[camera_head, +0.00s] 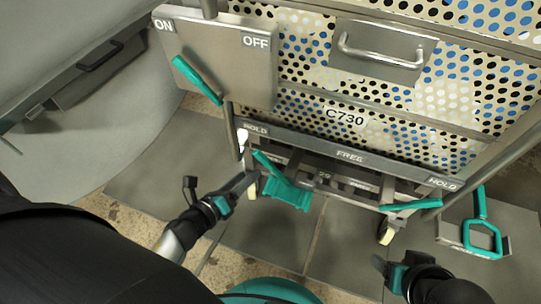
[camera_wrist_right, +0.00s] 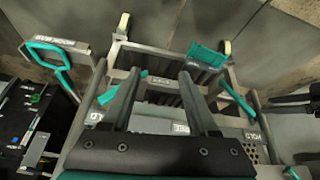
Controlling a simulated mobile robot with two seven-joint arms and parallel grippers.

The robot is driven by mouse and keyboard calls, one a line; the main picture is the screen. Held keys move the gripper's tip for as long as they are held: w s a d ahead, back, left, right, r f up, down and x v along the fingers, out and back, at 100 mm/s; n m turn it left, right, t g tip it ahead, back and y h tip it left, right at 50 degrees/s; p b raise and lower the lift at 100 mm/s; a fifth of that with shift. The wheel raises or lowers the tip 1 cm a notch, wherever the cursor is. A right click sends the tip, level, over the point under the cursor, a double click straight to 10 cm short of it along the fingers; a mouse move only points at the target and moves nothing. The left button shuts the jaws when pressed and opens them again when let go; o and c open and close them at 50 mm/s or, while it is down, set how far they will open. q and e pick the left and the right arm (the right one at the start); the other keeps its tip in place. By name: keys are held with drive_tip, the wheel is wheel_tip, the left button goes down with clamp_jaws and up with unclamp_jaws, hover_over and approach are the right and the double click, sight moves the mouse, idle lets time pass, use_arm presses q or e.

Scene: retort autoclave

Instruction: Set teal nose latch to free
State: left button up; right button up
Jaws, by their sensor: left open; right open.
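The trolley's front rail (camera_head: 300,142) is marked HOLD at both ends and FREE in the middle. A teal lever (camera_head: 272,165) slants below the left HOLD mark. A second teal lever (camera_head: 410,204) lies near the right HOLD mark, away from FREE; it also shows in the right wrist view (camera_wrist_right: 108,95). I cannot tell from the labels which is the nose latch. My left gripper (camera_head: 218,180) is open and empty, left of the first lever. My right gripper (camera_head: 400,262) is open and empty, below the second lever; its spread fingers show in the wrist view (camera_wrist_right: 158,72).
A teal pedal (camera_head: 288,195) sits low under the rail. A teal loop handle (camera_head: 482,238) stands on a floor plate at right. A grey ON/OFF panel (camera_head: 225,50) with a teal lever (camera_head: 197,80) is at upper left. Floor before the trolley is clear.

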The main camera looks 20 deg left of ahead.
sight(263, 162)
use_arm(q)
drive_tip(key=b+x, duration=0.2)
drive_tip(key=x, duration=0.8)
drive_tip(key=shift+b+x, duration=0.55)
drive_tip(key=shift+x, duration=0.5)
use_arm(e)
drive_tip(key=w+a+t+y, duration=0.3)
drive_tip(key=w+a+t, duration=0.2)
drive_tip(key=a, duration=0.2)
drive_tip(key=shift+w+f+n+t, duration=0.2)
drive_tip(key=shift+f+n+t, duration=0.1)
drive_tip(key=shift+t, duration=0.1)
use_arm(q)
clamp_jaws()
